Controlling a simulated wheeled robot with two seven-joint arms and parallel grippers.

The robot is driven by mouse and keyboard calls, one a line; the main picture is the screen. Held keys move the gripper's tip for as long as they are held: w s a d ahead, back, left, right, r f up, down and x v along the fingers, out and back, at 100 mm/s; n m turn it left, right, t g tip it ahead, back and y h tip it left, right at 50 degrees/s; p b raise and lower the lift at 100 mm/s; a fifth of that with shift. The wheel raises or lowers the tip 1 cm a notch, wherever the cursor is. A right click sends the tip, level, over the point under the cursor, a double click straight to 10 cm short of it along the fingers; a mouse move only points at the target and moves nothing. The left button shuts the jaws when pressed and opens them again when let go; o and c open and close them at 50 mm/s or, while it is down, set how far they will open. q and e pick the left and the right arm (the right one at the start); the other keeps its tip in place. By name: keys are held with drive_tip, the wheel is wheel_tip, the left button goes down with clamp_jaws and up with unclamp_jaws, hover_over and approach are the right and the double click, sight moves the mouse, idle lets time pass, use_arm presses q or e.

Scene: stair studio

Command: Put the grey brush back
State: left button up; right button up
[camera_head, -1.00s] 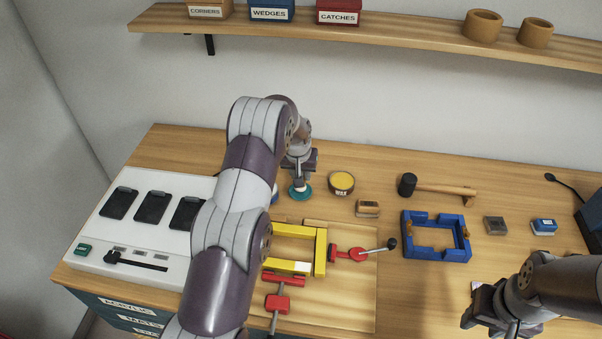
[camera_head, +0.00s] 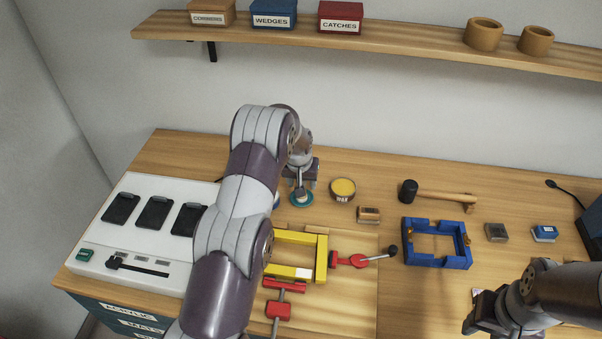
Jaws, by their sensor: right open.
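My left gripper (camera_head: 300,182) points down at the back of the bench, over a teal ring-shaped base (camera_head: 300,202). A small pale grey upright piece (camera_head: 298,189) shows between its fingers and the base. It may be the grey brush, but it is too small and too covered to tell. I cannot see whether the fingers touch it. My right gripper (camera_head: 478,318) is open at the lower right, in front of the blue frame (camera_head: 436,261) and apart from it.
A wax tin (camera_head: 342,189), a small wooden block (camera_head: 368,215) and a mallet (camera_head: 440,194) lie right of the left gripper. A yellow frame (camera_head: 321,258) with red clamps (camera_head: 350,261) is nearer. Grey (camera_head: 496,232) and blue (camera_head: 543,233) blocks lie at the right. A shelf (camera_head: 400,51) hangs above.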

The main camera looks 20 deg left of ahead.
use_arm(q)
drive_tip(key=a+b+v, duration=0.1)
drive_tip(key=b+v, duration=0.1)
drive_tip(key=v, duration=0.9)
drive_tip(key=s+d+m, duration=0.1)
drive_tip(key=s+d, duration=0.2)
drive_tip(key=s, duration=0.6)
drive_tip(key=s+d+r+m+g, duration=0.1)
drive_tip(key=s+d, duration=0.3)
drive_tip(key=s, duration=0.5)
drive_tip(key=s+d+r+m, duration=0.1)
drive_tip(key=s+d, duration=0.3)
drive_tip(key=s, duration=0.6)
drive_tip(key=shift+d+g+h, duration=0.15)
drive_tip(key=shift+g+h, duration=0.15)
drive_tip(key=shift+g, duration=0.1)
drive_tip(key=shift+s, duration=0.15)
